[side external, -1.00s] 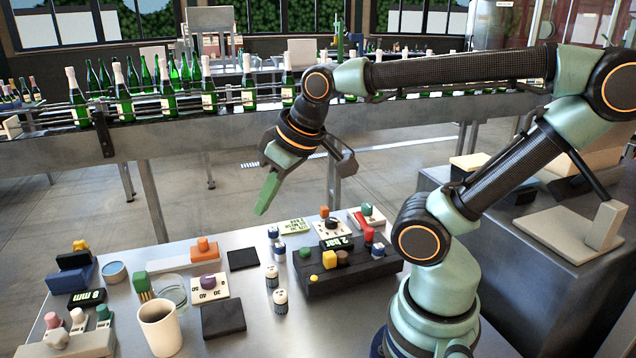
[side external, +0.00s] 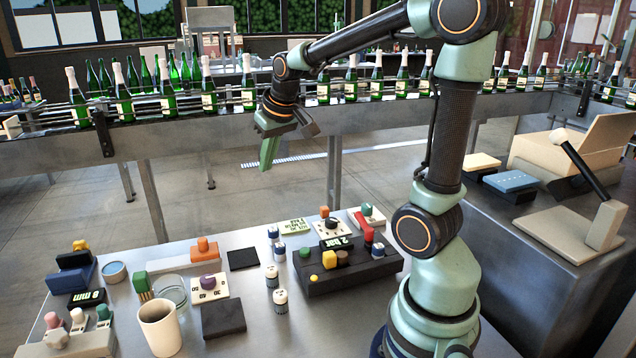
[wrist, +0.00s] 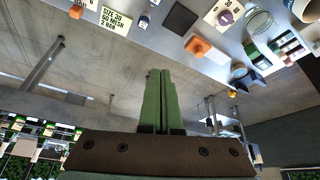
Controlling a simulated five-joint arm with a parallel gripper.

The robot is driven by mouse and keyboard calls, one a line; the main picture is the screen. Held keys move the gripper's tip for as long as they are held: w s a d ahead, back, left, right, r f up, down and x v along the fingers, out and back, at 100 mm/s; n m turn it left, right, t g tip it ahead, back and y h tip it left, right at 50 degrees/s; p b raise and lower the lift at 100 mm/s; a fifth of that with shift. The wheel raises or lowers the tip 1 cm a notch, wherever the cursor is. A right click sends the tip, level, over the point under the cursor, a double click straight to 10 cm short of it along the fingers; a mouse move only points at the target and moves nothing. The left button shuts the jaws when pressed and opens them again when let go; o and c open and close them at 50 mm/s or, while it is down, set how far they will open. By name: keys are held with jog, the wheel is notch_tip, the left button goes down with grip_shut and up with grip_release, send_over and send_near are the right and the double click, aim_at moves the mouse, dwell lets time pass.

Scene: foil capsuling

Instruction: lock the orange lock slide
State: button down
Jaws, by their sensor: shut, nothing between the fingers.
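The orange lock slide (side external: 204,250) sits on the table, left of the middle, in the side view. In the wrist view the fingertips (wrist: 160,72) point up toward the table.
A dark square pad (side external: 243,258) and a white dial plate with a purple knob (side external: 208,283) lie near the slide. A dark block with several buttons (side external: 350,272) stands to the right. A white cup (side external: 160,328) stands in front. A bottle conveyor (side external: 230,115) runs behind.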

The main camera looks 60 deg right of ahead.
jog(key=w+d+f+m+g, duration=0.1)
jog(key=d+f, duration=0.1)
jog(key=d, duration=0.4)
jog(key=w+d+f+m, duration=0.1)
jog(key=d+f+m, duration=0.15)
jog(key=d, duration=0.45)
jog(key=m+h, duration=0.1)
jog(key=m, duration=0.1)
send_over(325, 208)
jog(key=w+d, duration=0.2)
notch_tip(325, 208, down, 8)
jog(key=shift+g, duration=0.4)
jog(key=shift+n, duration=0.25)
jog(key=x, duration=1)
jog(key=shift+s+a, duration=1.35)
jog(key=shift+a, duration=0.1)
jog(key=shift+s+a, duration=1)
